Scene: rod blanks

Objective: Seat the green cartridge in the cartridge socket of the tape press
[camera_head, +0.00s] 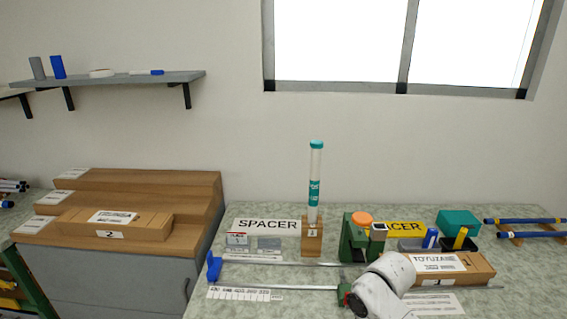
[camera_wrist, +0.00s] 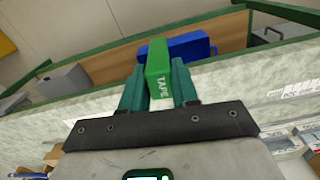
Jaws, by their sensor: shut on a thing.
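In the wrist view my gripper (camera_wrist: 159,70) is shut on the green cartridge (camera_wrist: 157,62), a block marked TAPE held between its two dark green fingers. The cartridge sticks out past the fingertips. In the head view a green machine (camera_head: 347,245) with an orange disc on top stands on the bench, and it looks like the tape press. Its cartridge socket cannot be made out. The white end of my arm is in front of the bench there; the gripper and the cartridge cannot be made out in that view.
A clear tube with a teal cap (camera_head: 315,180) stands in a wooden block left of the machine. A wooden box (camera_head: 470,272) and dark bins (camera_head: 460,243) lie to the right. A metal bar (camera_head: 280,264) lies in front. In the wrist view a blue box (camera_wrist: 190,46) lies beyond the cartridge.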

